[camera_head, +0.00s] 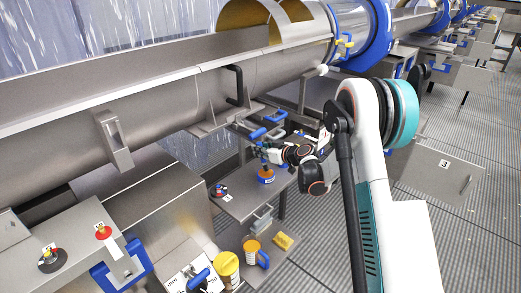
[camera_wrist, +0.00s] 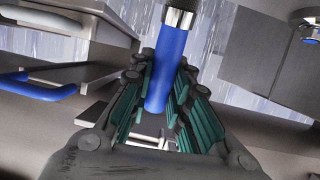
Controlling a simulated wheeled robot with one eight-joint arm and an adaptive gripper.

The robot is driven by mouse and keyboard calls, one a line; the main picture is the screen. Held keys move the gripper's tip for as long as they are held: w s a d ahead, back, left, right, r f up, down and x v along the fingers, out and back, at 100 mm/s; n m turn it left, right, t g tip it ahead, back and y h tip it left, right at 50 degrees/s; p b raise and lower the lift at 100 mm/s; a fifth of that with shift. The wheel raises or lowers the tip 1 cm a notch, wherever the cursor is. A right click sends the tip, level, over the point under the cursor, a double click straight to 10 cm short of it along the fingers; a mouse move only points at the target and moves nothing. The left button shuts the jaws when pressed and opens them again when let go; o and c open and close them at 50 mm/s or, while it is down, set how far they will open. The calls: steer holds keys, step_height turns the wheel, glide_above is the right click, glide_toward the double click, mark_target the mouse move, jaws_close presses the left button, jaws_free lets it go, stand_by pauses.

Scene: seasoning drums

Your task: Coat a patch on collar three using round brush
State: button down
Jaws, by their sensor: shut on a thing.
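My gripper (camera_wrist: 160,105) is shut on a blue handle with a silver band, which I take to be the round brush (camera_wrist: 170,60). In the head view my gripper (camera_head: 266,152) is above a small grey shelf, close to an orange and blue round item (camera_head: 266,175). I cannot tell whether that item touches the brush. A large blue collar (camera_head: 378,35) rings the steel drum at the top. A plate marked 3 (camera_head: 445,163) stands at the right. I cannot tell which collar is three.
A red button (camera_head: 103,232) is on the left cabinet. A long steel drum (camera_head: 210,100) runs behind. The grated floor at right is mostly clear.

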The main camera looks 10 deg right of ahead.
steer(key=shift+f+b, duration=0.55)
steer(key=shift+b, duration=0.15)
stand_by(2.5)
steer(key=shift+r, duration=0.1)
steer(key=shift+r+p, duration=1.5)
steer(key=shift+r, duration=1.9)
steer(key=shift+w, duration=0.1)
